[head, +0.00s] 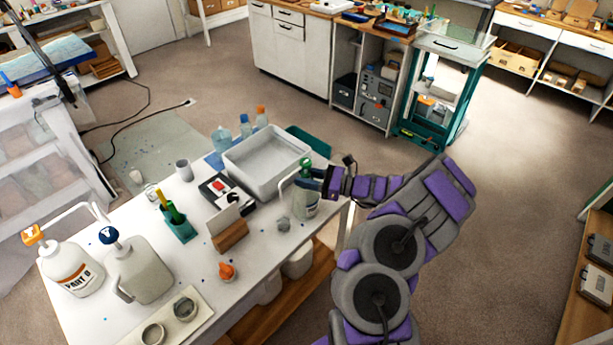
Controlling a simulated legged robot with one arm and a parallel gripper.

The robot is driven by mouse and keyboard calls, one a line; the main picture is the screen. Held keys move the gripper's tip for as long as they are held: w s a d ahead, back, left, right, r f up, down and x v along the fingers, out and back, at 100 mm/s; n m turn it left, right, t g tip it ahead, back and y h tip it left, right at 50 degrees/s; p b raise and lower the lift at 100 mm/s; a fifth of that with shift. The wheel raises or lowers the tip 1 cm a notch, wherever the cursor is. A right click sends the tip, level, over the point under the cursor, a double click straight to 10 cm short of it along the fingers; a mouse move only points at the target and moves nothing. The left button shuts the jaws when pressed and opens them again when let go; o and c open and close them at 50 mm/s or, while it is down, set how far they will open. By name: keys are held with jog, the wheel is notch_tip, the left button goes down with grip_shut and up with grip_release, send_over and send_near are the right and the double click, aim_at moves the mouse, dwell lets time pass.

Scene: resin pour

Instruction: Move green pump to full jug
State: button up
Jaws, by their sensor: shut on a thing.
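The green pump (306,163) is at the right end of the white worktable, with a pale spout reaching left. My gripper (312,182) comes from the right and is shut on the green pump, just above a small translucent jug (306,208). The fingers cover the jug's neck, so I cannot tell whether the pump is seated in it. At the left end stand a white jug marked PART B (73,273) with an orange pump (33,234), and a translucent grey jug (146,270) with a blue pump (108,235). I cannot tell how full any jug is.
On the worktable (262,247) are a grey tub (266,160), a scale (218,188), a green holder (178,226), a wooden block with cards (230,236), an orange item (227,272), and a tray with tins (170,322). Bottles stand behind the tub. The floor at right is clear.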

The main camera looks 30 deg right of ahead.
jog(key=o, duration=1.2)
jog(key=shift+d, duration=0.1)
jog(key=p+v, duration=0.4)
jog(key=v, duration=1.3)
jog(key=shift+s+r+p, duration=0.15)
jog(key=shift+r+p, duration=1.55)
jog(key=shift+r, duration=0.8)
